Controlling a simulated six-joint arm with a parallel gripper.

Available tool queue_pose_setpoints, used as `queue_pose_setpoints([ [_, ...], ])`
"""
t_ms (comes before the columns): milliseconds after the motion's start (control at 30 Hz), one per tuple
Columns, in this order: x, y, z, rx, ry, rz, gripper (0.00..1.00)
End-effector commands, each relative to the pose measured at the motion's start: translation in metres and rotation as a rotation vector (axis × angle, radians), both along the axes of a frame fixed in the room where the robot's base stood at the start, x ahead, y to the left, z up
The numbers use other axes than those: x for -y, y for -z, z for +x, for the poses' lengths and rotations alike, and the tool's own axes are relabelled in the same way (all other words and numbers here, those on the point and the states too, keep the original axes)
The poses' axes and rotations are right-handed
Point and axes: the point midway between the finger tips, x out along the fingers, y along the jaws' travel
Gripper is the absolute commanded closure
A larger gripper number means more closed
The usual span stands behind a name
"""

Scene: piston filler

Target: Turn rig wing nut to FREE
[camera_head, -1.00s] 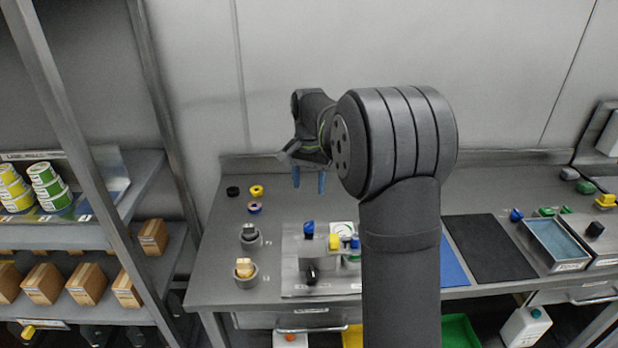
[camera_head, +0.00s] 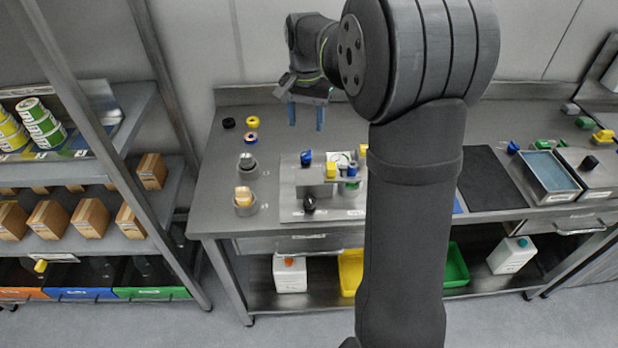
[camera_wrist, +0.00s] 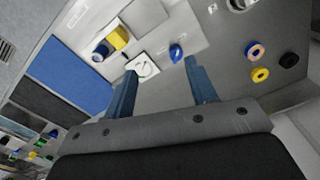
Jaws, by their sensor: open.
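The rig (camera_head: 291,205) is a grey plate with a raised block on the bench. A blue winged knob (camera_head: 306,157) on its upper left looks like the wing nut; the wrist view shows it as a small blue shape (camera_wrist: 177,52). I cannot read its FREE mark. My gripper (camera_head: 306,117) is open and empty, pointing down above and behind the rig, apart from it. In the wrist view, its two blue fingers (camera_wrist: 160,72) stand wide apart, with the blue knob beyond them near the right finger. My arm hides the rig's right side.
A yellow block (camera_head: 331,170) and a black knob (camera_head: 309,203) are on the rig. A black mat (camera_head: 490,180) and a metal tray (camera_head: 549,179) lie right. A shelf rack stands left.

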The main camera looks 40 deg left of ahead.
Motion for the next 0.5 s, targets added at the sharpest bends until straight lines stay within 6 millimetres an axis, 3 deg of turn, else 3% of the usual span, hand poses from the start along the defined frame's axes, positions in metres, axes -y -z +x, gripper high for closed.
queue_pose_setpoints([
  [33, 0.014, -0.003, -0.014, 0.001, -0.040, 0.002, 0.48],
  [200, 0.052, -0.002, -0.051, 0.000, -0.164, 0.000, 0.48],
  [333, 0.070, 0.000, -0.066, 0.000, -0.220, 0.000, 0.48],
  [500, 0.075, 0.008, -0.072, -0.001, -0.239, -0.002, 0.48],
])
